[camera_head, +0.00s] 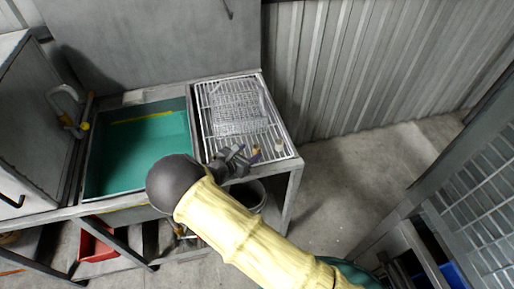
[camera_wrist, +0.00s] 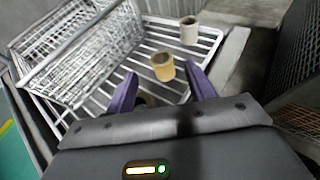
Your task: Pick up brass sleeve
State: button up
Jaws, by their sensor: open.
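The brass sleeve (camera_wrist: 163,69), a short yellowish hollow cylinder, stands upright on the wire rack (camera_wrist: 205,42). In the wrist view it is just beyond and between the purple fingertips of my gripper (camera_wrist: 160,72), which is open with nothing held. In the head view the sleeve (camera_head: 256,151) is a small yellowish shape just right of my gripper (camera_head: 241,156), partly hidden by it. Whether the fingers touch the sleeve cannot be told.
A paler sleeve (camera_wrist: 189,31) stands behind and right of the brass one. A wire basket (camera_wrist: 80,50) sits on the rack to the left. A teal-bottomed basin (camera_head: 140,150) is left of the rack. A corrugated wall (camera_head: 370,60) rises behind.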

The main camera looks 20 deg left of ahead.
aim_at(254, 150)
jog(key=shift+w, duration=0.15)
jog(key=shift+p+x, duration=1.05)
jog(key=shift+x, duration=1.6)
jog(key=shift+d, duration=0.15)
jog(key=c, duration=1.1)
notch_tip(254, 150, up, 10)
jog(key=shift+b, duration=1.15)
